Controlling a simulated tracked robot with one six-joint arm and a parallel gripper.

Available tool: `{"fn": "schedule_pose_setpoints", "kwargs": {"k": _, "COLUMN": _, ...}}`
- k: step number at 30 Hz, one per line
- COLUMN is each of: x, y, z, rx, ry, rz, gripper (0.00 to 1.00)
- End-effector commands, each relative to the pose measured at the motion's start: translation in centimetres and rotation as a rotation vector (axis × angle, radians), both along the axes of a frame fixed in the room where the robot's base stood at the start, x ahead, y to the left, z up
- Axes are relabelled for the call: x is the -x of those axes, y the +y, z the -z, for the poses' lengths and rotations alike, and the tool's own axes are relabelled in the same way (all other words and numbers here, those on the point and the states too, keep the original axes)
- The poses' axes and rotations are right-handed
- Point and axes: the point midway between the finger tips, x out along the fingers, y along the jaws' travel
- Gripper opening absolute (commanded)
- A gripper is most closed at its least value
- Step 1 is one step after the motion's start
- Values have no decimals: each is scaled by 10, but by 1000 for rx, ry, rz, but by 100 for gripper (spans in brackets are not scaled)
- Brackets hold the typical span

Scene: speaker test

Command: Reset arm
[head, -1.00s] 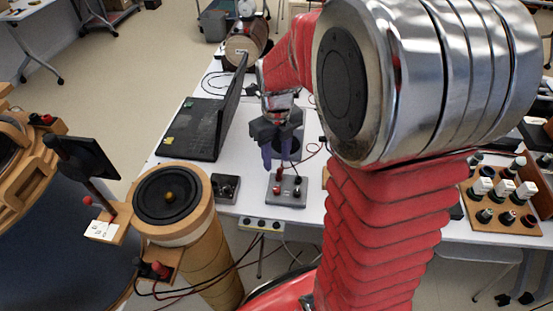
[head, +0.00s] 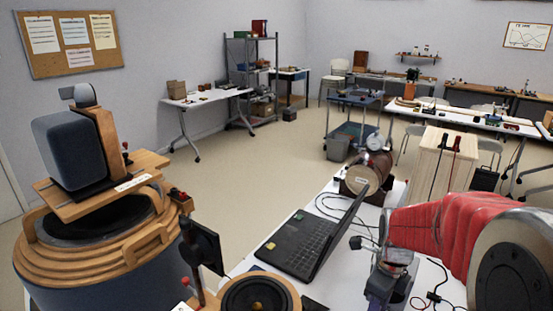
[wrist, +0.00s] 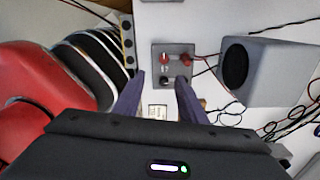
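My red and silver arm (head: 428,232) reaches in from the right of the head view. Only the upper part of my gripper shows at the bottom of that view, above the white table. In the wrist view my gripper (wrist: 160,92) has its two dark purple fingers apart, with nothing held between them. Beyond the fingertips a small grey box with red and black terminals (wrist: 172,62) lies on the table. A small white label shows between the fingers. The fingertips are not visible in the head view.
A grey speaker (wrist: 268,70) and loose cables lie at the right in the wrist view. In the head view, an open black laptop (head: 302,245) and a wooden drum-shaped thing (head: 367,175) stand on the table. A large speaker on a wooden stand (head: 75,150) is at left. Open floor lies behind.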

Motion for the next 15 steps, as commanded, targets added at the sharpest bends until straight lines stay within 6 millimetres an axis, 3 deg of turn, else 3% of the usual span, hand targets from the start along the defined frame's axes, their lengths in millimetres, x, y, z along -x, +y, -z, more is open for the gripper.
{"fn": "schedule_pose_setpoints", "kwargs": {"k": 15, "x": 26, "y": 10, "z": -13, "rx": 1, "ry": -22, "rz": -733, "gripper": 38}}
